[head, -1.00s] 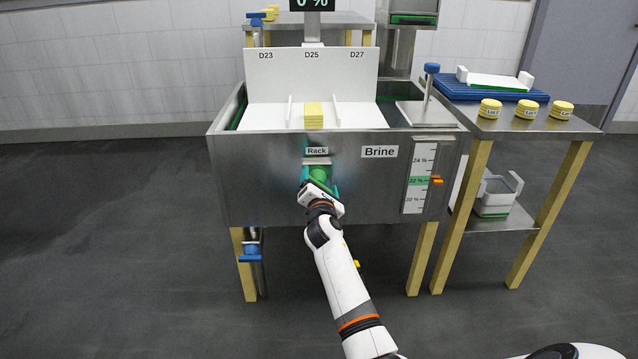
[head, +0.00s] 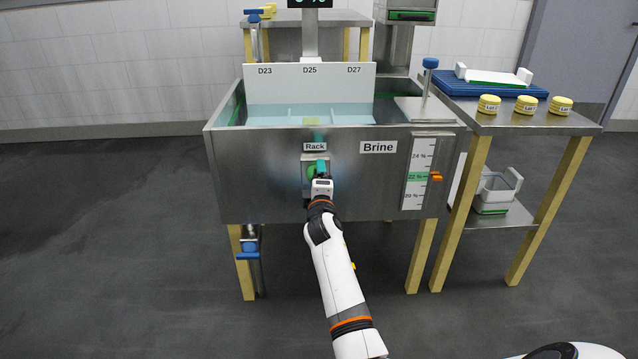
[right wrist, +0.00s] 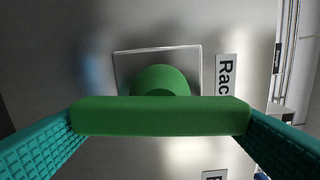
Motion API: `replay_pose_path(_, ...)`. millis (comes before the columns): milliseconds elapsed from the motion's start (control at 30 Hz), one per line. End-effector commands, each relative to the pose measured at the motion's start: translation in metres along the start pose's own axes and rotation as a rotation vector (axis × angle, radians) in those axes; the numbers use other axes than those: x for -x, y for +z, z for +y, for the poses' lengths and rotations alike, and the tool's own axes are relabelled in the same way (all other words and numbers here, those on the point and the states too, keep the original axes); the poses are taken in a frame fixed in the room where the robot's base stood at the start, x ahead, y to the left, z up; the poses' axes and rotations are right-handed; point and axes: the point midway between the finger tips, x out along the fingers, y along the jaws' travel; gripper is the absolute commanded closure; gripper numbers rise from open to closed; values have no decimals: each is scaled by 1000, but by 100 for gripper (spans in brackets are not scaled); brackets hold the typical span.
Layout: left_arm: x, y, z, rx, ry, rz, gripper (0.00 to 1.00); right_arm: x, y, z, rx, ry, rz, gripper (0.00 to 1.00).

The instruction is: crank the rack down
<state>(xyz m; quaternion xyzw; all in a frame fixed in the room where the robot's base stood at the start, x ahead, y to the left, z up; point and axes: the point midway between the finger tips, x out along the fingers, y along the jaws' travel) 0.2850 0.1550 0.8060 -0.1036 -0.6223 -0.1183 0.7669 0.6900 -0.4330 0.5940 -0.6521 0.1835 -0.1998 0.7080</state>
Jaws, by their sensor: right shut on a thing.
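The white rack (head: 310,82), marked D23, D25 and D27, sits low in the steel brine tank (head: 250,165). Bluish liquid (head: 345,113) covers its floor, and a yellow block (head: 311,121) shows under the surface at D25. The green crank (head: 312,171) is on the tank front below the Rack label (head: 315,146). My right gripper (head: 319,174) is at it. In the right wrist view the crank's green bar (right wrist: 160,115) lies between my teal fingers, which are shut on it; its round hub (right wrist: 160,80) is behind. My left gripper is not in view.
A brine scale (head: 418,175) with an orange pointer is on the tank front at right. A side table (head: 510,120) holds yellow lots (head: 526,105) and a blue tray (head: 485,88). A blue-handled valve (head: 249,247) hangs below left. The floor in front is open.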

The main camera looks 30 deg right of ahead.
Motion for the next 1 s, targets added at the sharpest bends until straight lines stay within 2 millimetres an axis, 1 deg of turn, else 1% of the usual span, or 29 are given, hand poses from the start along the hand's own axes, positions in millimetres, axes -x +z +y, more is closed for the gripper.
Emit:
replay_pose_path(33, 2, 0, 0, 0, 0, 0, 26, 0, 0, 2, -45, 2, 1, 41)
replay_pose_path(500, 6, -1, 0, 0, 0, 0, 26, 0, 0, 6, -492, 4, 3, 41)
replay_pose_path(1000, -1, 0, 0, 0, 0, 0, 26, 0, 4, 9, -934, 5, 4, 41)
